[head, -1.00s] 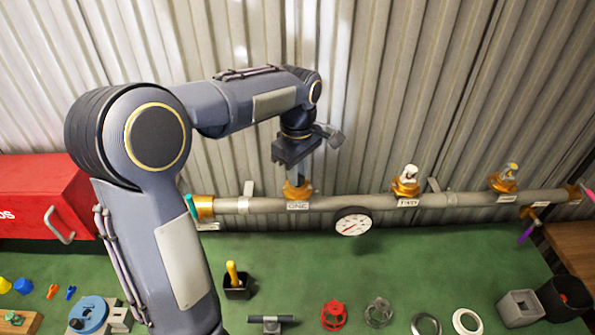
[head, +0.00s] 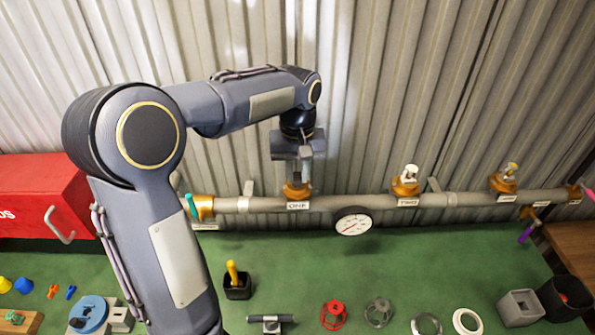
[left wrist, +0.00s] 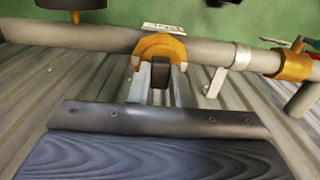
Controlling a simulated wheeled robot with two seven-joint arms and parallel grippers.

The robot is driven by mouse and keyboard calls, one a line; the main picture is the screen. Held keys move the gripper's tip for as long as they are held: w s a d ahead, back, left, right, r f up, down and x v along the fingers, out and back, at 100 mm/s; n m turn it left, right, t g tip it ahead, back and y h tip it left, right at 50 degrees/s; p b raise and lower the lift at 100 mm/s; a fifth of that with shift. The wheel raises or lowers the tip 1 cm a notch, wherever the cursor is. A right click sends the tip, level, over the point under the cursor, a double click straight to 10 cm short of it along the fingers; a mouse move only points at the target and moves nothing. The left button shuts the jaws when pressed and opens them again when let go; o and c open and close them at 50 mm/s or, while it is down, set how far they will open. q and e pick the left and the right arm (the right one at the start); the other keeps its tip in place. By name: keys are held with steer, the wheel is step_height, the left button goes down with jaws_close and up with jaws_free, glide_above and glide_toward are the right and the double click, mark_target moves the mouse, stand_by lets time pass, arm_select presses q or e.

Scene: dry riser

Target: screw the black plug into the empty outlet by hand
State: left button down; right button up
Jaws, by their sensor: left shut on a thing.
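My left gripper (head: 300,175) points straight down over the brass outlet labelled ONE (head: 297,191) on the grey pipe. In the left wrist view, its two fingers (left wrist: 159,85) are shut on the dark plug (left wrist: 160,70), right at the mouth of the brass outlet (left wrist: 160,45). The plug's lower end is hidden, so I cannot tell how deep it sits. The outlet TWO (head: 405,186) and the outlet farther right (head: 503,182) each carry a pale-topped fitting. My right gripper is not in view.
A pressure gauge (head: 353,221) hangs below the pipe (head: 350,203). Corrugated metal wall stands close behind. The green bench (head: 320,265) holds a black holder with a yellow handle (head: 236,281), a red handwheel (head: 333,315) and rings. A red box (head: 40,195) is at left.

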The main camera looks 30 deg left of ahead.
arm_select(q)
steer(key=m, duration=0.5)
steer(key=shift+m, duration=0.4)
steer(key=c, duration=1.1)
jaws_free()
